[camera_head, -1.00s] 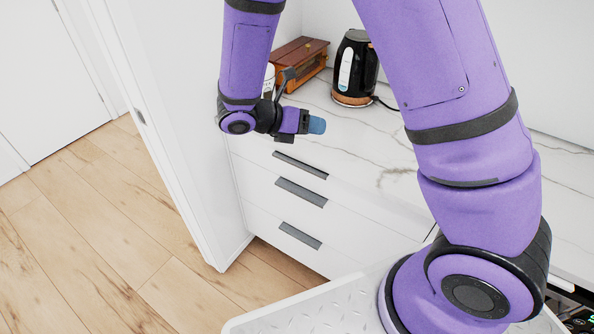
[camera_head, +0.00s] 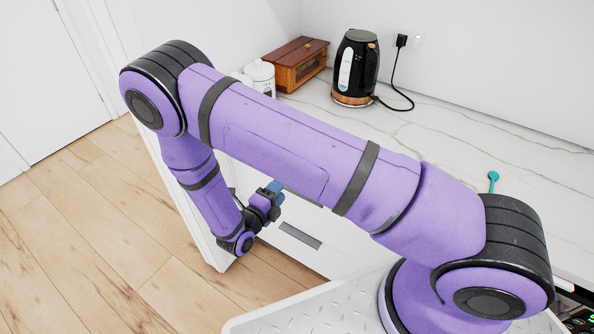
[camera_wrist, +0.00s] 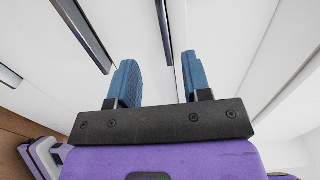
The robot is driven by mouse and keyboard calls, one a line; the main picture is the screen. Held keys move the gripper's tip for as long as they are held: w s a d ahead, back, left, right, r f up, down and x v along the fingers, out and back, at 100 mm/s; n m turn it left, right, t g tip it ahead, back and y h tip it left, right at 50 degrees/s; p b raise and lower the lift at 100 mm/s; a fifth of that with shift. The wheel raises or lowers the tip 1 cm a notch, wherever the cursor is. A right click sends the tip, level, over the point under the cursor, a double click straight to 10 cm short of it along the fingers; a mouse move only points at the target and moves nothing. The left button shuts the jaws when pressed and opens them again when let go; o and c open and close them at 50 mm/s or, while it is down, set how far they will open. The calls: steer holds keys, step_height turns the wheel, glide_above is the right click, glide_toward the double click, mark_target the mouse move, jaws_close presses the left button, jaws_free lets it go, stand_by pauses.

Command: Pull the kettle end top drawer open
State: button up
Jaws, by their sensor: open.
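The white drawer stack (camera_head: 320,255) under the counter is mostly hidden behind my arm in the head view. Only its lowest dark handle (camera_head: 300,235) shows clearly there. In the wrist view, the drawer fronts show three dark bar handles. The rightmost, the top drawer's handle (camera_wrist: 164,35), appears between my two blue fingers, beyond the palm. My gripper (camera_head: 274,187) is open and empty in front of the drawers; its fingers also show in the wrist view (camera_wrist: 160,72). Contact with the handle cannot be told. The drawers look shut. The black kettle (camera_head: 357,68) stands on the counter above.
A wooden box (camera_head: 297,64) and a white canister (camera_head: 260,76) stand on the marble counter (camera_head: 440,130) left of the kettle. Wood floor (camera_head: 90,240) is clear at left.

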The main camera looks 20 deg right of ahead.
steer(key=x, duration=1)
steer(key=shift+d, duration=0.15)
steer(key=shift+c, duration=0.4)
jaws_close()
